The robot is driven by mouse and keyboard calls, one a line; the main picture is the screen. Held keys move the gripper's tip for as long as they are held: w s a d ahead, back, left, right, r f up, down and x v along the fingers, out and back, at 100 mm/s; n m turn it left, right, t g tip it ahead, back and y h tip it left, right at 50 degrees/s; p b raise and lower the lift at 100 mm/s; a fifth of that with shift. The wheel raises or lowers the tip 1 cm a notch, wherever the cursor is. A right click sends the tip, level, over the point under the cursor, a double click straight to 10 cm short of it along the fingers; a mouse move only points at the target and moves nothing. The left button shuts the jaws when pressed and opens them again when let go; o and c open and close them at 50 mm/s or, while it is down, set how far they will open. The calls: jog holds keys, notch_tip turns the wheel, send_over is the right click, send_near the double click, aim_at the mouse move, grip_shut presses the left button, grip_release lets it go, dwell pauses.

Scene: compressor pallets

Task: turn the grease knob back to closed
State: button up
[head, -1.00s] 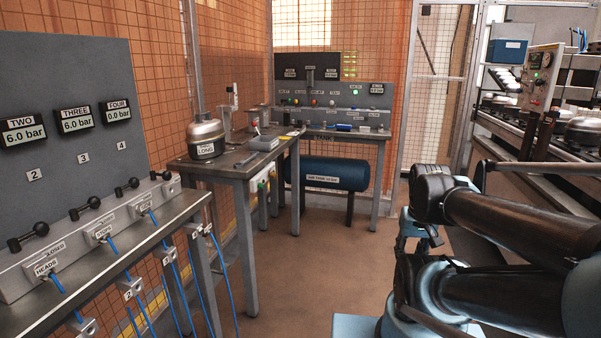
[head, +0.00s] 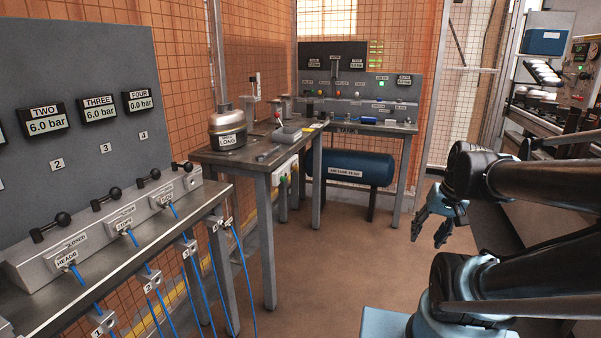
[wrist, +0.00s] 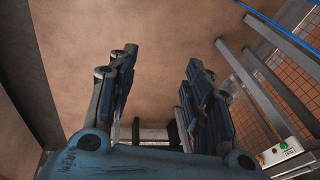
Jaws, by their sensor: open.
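I cannot make out which part is the grease knob; no label that reads grease is legible. The back control panel (head: 385,92) carries several small coloured knobs and lights, too small to tell their settings. A pale box (head: 285,166) with a green button is fixed on the near side of the middle table; a similar box with a green button (wrist: 284,148) shows at the lower right of the wrist view. My gripper (head: 429,236) is open and empty above the floor, right of the middle table and well apart from it. Its fingers also show in the wrist view (wrist: 161,65).
The left bench (head: 100,285) carries a row of black ball-ended levers (head: 50,227) and blue hoses hanging in front. A blue tank (head: 350,167) lies under the back bench. The floor (head: 320,270) between is clear.

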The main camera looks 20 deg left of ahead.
jog(key=w+a+r+y, duration=0.2)
jog(key=w+a, duration=0.4)
jog(key=w+a+r+y, duration=0.3)
jog(key=w+a, duration=0.2)
jog(key=w, duration=0.2)
jog(key=m+g+y, duration=0.1)
jog(key=m+y, duration=0.3)
jog(key=y, duration=0.7)
send_near(295, 168)
jog(key=w+a, duration=0.2)
jog(key=a, duration=0.6)
jog(key=shift+a+f, duration=0.3)
jog(key=shift+f, duration=0.1)
jog(key=shift+w, duration=0.15)
jog(key=c, duration=1.1)
